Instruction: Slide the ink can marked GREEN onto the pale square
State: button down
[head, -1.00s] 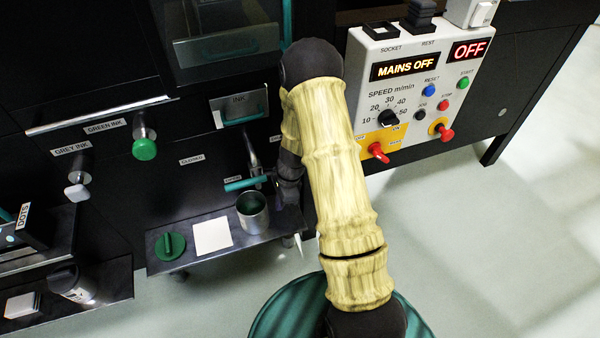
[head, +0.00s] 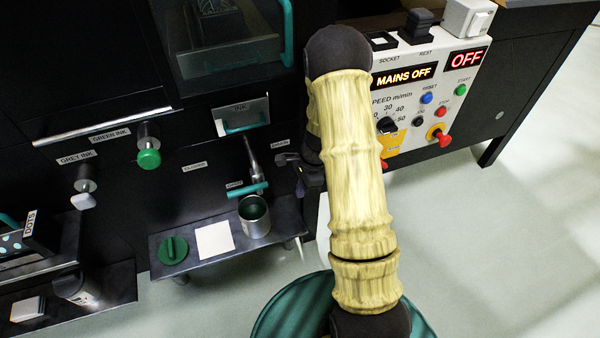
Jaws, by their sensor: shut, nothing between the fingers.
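An open metal can (head: 254,226) with dark green inside stands upright on the small dark shelf, toward its right end. No GREEN marking is readable on it. The pale square (head: 215,240) lies flat on the same shelf just left of the can, with the can beside it rather than on it. My gripper (head: 282,161) is shut and empty, above and right of the can and apart from it. Its fingers are small and dark against the black cabinet, and my forearm hides part of the area to the right.
A teal-handled lever (head: 248,189) sits just above the can. A round green lid (head: 173,250) lies left of the square. Another can (head: 76,287) stands on a lower-left shelf. Green (head: 149,159) and grey (head: 83,201) ink knobs project from the cabinet. A control panel (head: 428,105) stands right.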

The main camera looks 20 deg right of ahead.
jog(key=s+a+r+n+h+p, duration=0.1)
jog(key=s+r+n, duration=0.3)
jog(key=r, duration=0.3)
jog(key=s+a+r+n+t+p, duration=0.1)
jog(key=s+a+r+n, duration=0.1)
jog(key=r+n, duration=0.4)
jog(key=s+a+r+n+t+h+p, duration=0.1)
jog(key=s+r+n, duration=0.4)
jog(key=r, duration=0.3)
jog(key=shift+s+a+h, duration=0.3)
jog(key=shift+s, duration=0.05)
jog(key=shift+r, duration=0.1)
jog(key=n, duration=0.1)
jog(key=s+r+n, duration=0.1)
jog(key=s+n, duration=0.1)
jog(key=shift+s+a+r+t, duration=0.25)
jog(key=shift+a+t, duration=0.05)
jog(key=shift+w+a, duration=0.1)
